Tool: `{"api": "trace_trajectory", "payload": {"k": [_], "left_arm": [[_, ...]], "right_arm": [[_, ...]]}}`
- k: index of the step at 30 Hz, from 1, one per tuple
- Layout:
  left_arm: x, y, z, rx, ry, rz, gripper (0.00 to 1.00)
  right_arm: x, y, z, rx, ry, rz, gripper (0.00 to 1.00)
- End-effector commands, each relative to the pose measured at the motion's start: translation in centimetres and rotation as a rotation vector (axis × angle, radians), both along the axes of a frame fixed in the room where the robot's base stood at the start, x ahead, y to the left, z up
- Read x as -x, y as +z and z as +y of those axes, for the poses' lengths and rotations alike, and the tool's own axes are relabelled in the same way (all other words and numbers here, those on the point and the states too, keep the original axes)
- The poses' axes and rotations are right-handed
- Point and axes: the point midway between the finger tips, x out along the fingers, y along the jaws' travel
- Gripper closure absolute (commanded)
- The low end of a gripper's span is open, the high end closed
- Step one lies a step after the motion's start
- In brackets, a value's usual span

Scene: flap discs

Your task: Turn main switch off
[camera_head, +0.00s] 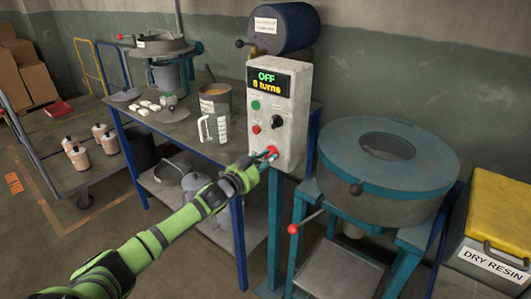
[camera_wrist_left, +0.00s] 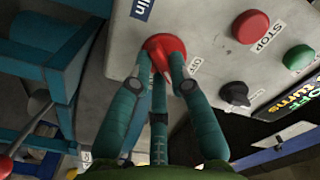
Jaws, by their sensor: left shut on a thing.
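The grey-white control box (camera_head: 283,112) stands on a blue post in the head view. Its display (camera_head: 268,83) reads "OFF" and "8 turns". The main switch, a red knob (camera_wrist_left: 163,45), sits low on the box face, beside partly hidden ON/OFF lettering. It is mostly covered by my fingers in the head view. My left gripper (camera_head: 267,157) reaches the box from the lower left. In the wrist view the left gripper's teal fingers (camera_wrist_left: 160,72) are closed around the red knob and touch it. My right gripper is not in view.
A red STOP button (camera_wrist_left: 251,27), a green button (camera_wrist_left: 298,58) and a black knob (camera_wrist_left: 234,93) are near the switch. A teal round machine (camera_head: 386,160) with a red-tipped lever (camera_head: 293,229) stands right. A table (camera_head: 180,135) with pots and parts stands left.

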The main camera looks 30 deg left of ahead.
Motion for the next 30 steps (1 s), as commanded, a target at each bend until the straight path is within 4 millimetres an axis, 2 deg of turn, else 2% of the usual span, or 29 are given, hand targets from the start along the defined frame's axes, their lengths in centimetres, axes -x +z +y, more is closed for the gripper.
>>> {"api": "trace_trajectory", "payload": {"k": [1,8,19,30], "left_arm": [[0.0,0.4,0.0,0.048,0.001,0.005,1.0],[0.0,0.4,-0.1,0.263,0.001,0.021,1.0],[0.0,0.4,-0.1,0.554,0.0,0.043,1.0],[0.0,0.3,-0.1,0.694,0.0,0.053,1.0]], "right_arm": [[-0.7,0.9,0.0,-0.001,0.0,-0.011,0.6],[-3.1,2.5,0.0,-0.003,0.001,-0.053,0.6],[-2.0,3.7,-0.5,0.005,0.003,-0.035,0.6],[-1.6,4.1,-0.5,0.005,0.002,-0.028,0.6]]}}
